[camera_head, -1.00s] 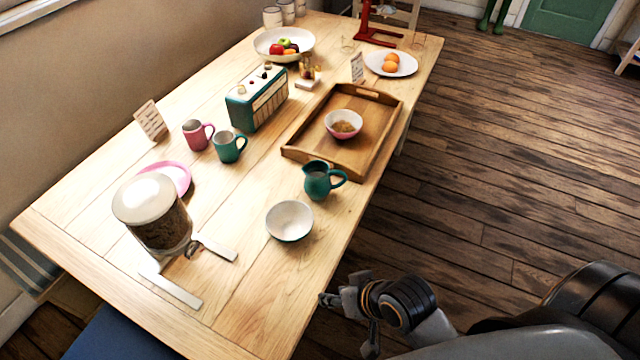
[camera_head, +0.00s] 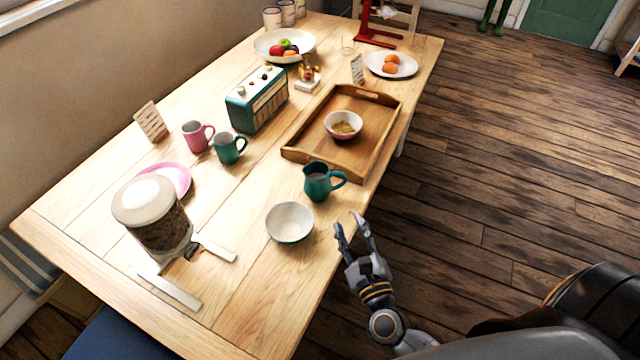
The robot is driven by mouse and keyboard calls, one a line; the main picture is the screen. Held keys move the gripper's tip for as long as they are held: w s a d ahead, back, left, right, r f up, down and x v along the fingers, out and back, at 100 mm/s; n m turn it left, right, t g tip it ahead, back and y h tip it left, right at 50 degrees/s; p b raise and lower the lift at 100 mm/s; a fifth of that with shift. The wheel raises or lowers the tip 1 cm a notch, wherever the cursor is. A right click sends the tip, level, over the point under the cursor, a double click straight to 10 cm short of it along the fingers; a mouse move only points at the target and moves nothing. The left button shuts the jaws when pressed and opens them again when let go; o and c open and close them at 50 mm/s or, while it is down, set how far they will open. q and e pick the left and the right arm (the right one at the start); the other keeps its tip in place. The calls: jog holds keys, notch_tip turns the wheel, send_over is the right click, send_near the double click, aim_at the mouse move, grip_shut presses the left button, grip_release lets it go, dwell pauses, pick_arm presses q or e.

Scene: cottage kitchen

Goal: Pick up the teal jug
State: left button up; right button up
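The teal jug (camera_head: 317,183) stands upright on the wooden table, near its right edge, with its handle toward the right. My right gripper (camera_head: 349,226) is open and empty, with its two fingers apart and pointing up the picture toward the jug. It is just below and to the right of the jug in the picture, near the table's right edge, and a gap shows between them. My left gripper is not in view.
A bowl (camera_head: 289,223) stands close to the jug, at its lower left. A wooden tray (camera_head: 374,148) with a small bowl (camera_head: 343,124) lies just behind it. A teal mug (camera_head: 229,148), a pink mug (camera_head: 196,136), a radio (camera_head: 257,98) and a dispenser (camera_head: 152,214) stand further left.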

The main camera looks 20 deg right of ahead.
jog(key=d+m+h, duration=0.1)
jog(key=p, duration=0.2)
send_near(345, 178)
jog(key=w, duration=0.3)
jog(key=shift+w+a+f+m+h, duration=0.2)
jog(key=shift+w+m+h, duration=0.1)
jog(key=shift+w+m, duration=0.1)
jog(key=w, duration=0.1)
jog(key=w+d, duration=0.1)
jog(key=w, duration=0.1)
jog(key=w+p, duration=0.1)
jog(key=shift+w+d+r, duration=0.2)
jog(key=shift+w+d, duration=0.1)
jog(key=shift+w, duration=0.35)
jog(key=shift+s, duration=0.1)
jog(key=shift+c, duration=0.2)
grip_shut()
